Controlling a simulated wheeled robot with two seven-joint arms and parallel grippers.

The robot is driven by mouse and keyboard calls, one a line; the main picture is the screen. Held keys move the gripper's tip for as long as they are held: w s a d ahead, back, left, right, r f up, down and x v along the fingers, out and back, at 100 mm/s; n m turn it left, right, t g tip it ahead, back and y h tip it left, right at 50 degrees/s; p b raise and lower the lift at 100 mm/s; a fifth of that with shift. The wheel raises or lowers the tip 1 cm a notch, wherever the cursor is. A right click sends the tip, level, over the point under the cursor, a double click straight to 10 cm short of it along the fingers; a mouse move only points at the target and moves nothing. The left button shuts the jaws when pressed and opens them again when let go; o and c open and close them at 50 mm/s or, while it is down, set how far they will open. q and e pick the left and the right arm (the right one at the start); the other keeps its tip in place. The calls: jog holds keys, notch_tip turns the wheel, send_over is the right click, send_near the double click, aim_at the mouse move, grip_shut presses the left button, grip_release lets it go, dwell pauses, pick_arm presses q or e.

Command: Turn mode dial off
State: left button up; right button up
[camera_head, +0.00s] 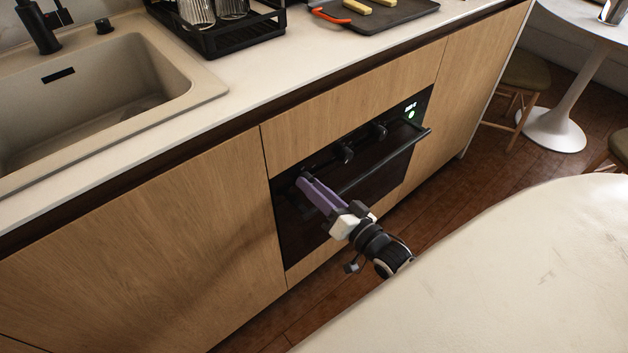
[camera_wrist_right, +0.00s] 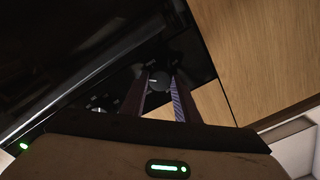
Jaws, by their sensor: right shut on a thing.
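The black built-in oven (camera_head: 325,190) sits in the wooden cabinet front, with a row of round dials along its top panel. My right gripper (camera_head: 303,181) reaches to the left end of this panel, its purple fingers shut on the left dial. In the head view that dial is hidden by the fingers. In the right wrist view the left dial (camera_wrist_right: 159,81) shows between the two fingers, with a light mark on its face. I cannot read any label by it. Two other dials, the middle one (camera_head: 343,153) and the right one (camera_head: 377,131), are free. My left gripper is out of view.
The oven's bar handle (camera_head: 385,160) sticks out just below and right of my gripper. The counter above holds a sink (camera_head: 100,90), a dish rack (camera_head: 225,35) and a dark tray (camera_head: 385,14). A pale tabletop (camera_head: 500,270) fills the lower right.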

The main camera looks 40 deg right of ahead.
jog(key=n+p, duration=0.1)
jog(key=n, duration=2.4)
jog(key=shift+n+p, duration=0.4)
